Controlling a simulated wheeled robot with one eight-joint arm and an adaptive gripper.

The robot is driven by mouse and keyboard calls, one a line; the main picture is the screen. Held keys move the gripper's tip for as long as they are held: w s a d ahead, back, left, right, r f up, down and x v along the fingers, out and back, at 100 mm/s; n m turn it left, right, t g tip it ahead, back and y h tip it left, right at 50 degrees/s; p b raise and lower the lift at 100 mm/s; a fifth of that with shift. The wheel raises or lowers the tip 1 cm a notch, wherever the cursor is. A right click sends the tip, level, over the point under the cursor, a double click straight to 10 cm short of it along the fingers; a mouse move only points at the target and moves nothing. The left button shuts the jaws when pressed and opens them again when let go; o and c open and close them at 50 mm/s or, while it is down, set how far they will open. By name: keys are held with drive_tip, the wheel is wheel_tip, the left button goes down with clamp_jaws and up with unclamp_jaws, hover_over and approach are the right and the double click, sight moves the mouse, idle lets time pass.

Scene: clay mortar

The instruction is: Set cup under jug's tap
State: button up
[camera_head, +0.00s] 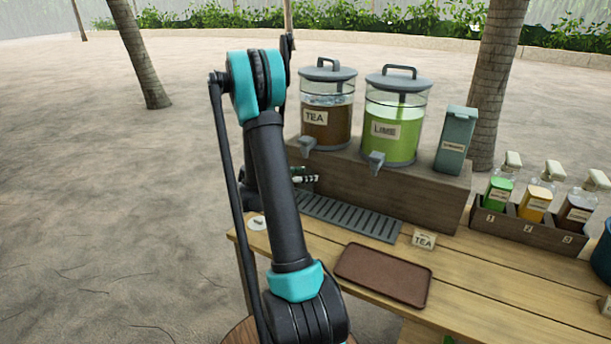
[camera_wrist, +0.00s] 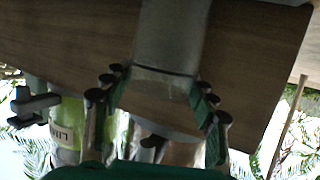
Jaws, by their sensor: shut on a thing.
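A pale, see-through cup (camera_wrist: 170,40) stands between my fingers in the wrist view, which looks upside down. My gripper (camera_wrist: 160,84) is shut on it, with a finger on each side. In the head view my gripper (camera_head: 305,179) shows only partly beside my arm, in front of the wooden stand below the tea jug (camera_head: 326,125); the cup is hidden there. The tea jug has a grey tap (camera_head: 308,145). The lime jug (camera_head: 394,130) stands to its right, with its own tap (camera_head: 376,160). That tap also shows at the left of the wrist view (camera_wrist: 35,103).
Both jugs and a grey-green box (camera_head: 455,140) stand on the wooden stand (camera_head: 420,197). A slatted drip tray (camera_head: 350,217) lies before it. A TEA card (camera_head: 424,240) and an empty brown tray (camera_head: 385,274) are on the table. A bottle rack (camera_head: 525,231) is at right.

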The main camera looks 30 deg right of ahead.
drive_tip(key=o, duration=1.1)
drive_tip(key=shift+f, duration=0.1)
drive_tip(key=shift+a+r, duration=0.2)
drive_tip(key=shift+a, duration=0.1)
drive_tip(key=v, duration=1.1)
drive_tip(key=s+a+f+n+y, duration=0.2)
drive_tip(key=s+a+n+y, duration=0.2)
drive_tip(key=s+a, duration=0.3)
drive_tip(key=s+a+f+n+t+y, duration=0.1)
drive_tip(key=s+a+f+n+y, duration=0.1)
drive_tip(key=s+a+n+y, duration=0.3)
drive_tip(key=s+a+f+n+t+y, duration=0.1)
drive_tip(key=s+a+f+n+y, duration=0.2)
drive_tip(key=s, duration=0.9)
drive_tip(key=shift+s+a+n+y, duration=0.1)
drive_tip(key=shift+a+n+y, duration=0.5)
drive_tip(key=shift+a+n, duration=0.7)
drive_tip(key=shift+s+a+n+y, duration=0.1)
drive_tip(key=shift+a+n+y, duration=0.65)
drive_tip(key=shift+a, duration=1)
